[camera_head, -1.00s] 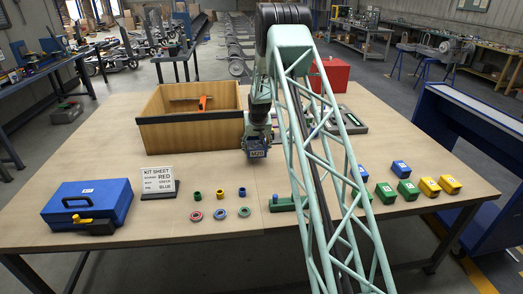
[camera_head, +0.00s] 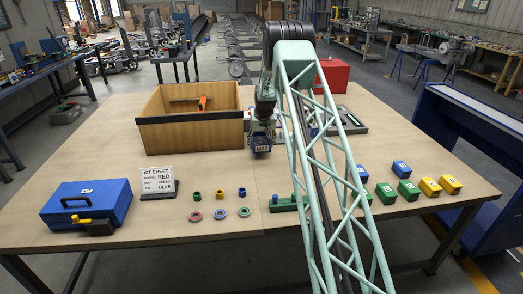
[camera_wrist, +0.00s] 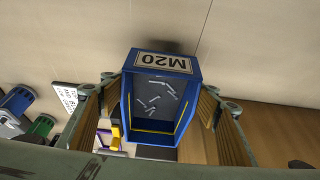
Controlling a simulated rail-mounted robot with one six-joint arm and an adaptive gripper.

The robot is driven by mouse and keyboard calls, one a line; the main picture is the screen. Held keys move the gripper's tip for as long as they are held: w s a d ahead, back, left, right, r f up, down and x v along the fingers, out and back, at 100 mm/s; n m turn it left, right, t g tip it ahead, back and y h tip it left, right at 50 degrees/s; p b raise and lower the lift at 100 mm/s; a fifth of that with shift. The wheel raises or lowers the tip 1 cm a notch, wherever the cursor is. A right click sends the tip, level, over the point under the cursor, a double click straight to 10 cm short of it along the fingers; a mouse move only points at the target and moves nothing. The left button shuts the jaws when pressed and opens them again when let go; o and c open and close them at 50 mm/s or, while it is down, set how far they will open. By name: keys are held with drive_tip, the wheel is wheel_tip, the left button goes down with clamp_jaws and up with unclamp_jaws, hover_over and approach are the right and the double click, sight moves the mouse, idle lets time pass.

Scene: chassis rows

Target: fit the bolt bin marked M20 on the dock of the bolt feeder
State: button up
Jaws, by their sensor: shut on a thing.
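My gripper (camera_head: 262,132) is shut on the blue bolt bin marked M20 (camera_head: 261,146), just right of the wooden crate's front corner. In the wrist view the M20 bin (camera_wrist: 160,100) sits between the two fingers, its label facing the camera and several small bolts inside. The bin appears held above the table. A green base with a blue peg (camera_head: 284,204) stands partly behind my arm, and a grey device (camera_head: 350,122) lies behind the arm. I cannot tell which, if either, is the bolt feeder; its dock is not clearly visible.
The wooden crate (camera_head: 190,136) stands close left of the bin. Blue (camera_head: 400,169), green (camera_head: 386,193) and yellow bins (camera_head: 430,187) stand at the right. A blue toolbox (camera_head: 88,204), a kit sheet (camera_head: 159,181) and several small rings and nuts occupy the front left. A red box (camera_head: 331,76) is behind.

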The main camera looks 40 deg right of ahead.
drive_tip(key=shift+w+d, duration=0.2)
drive_tip(key=shift+d, duration=0.1)
drive_tip(key=shift+f+b, duration=0.4)
drive_tip(key=shift+f, duration=1.3)
drive_tip(key=shift+f, duration=0.15)
drive_tip(key=o, duration=1.1)
drive_tip(key=shift+s+a, duration=0.1)
drive_tip(key=shift+p+v, duration=0.8)
drive_tip(key=shift+v, duration=5.25)
